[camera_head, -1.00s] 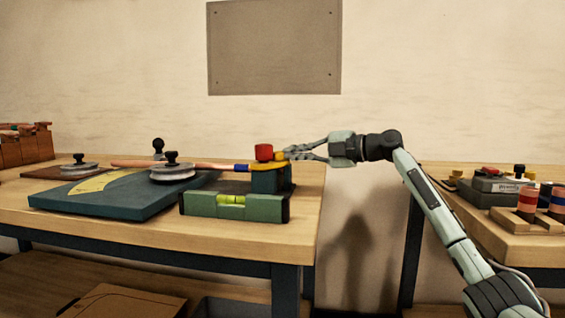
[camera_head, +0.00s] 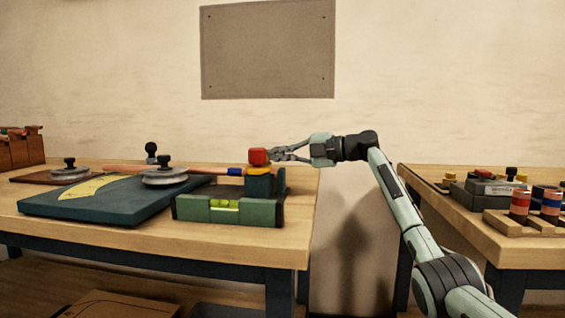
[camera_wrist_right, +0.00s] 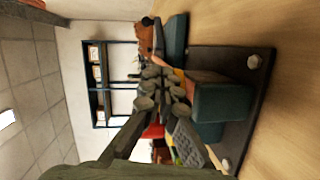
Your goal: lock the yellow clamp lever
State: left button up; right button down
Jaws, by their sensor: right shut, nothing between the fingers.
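The clamp has a dark teal block (camera_head: 259,186), with a yellow part (camera_head: 258,171) on top under a red knob (camera_head: 258,156). The yellow part is small and partly hidden, so the lever's exact angle is hard to tell. My right gripper (camera_head: 279,154) is shut and empty, its fingertips just right of the red knob; I cannot tell whether they touch. In the right wrist view, the shut fingers (camera_wrist_right: 160,88) cover much of the clamp, with the teal block (camera_wrist_right: 222,102) beside them and a bit of red (camera_wrist_right: 153,130) behind. My left gripper is not in view.
A green spirit level (camera_head: 228,210) lies in front of the clamp. A copper pipe (camera_head: 200,168) runs left from the clamp over a teal board (camera_head: 90,203) with round knobbed discs. A second bench (camera_head: 470,222) with parts stands right, past a gap.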

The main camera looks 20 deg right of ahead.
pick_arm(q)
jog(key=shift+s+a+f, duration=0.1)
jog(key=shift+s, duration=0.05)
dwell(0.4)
pick_arm(e)
jog(key=v, duration=1.2)
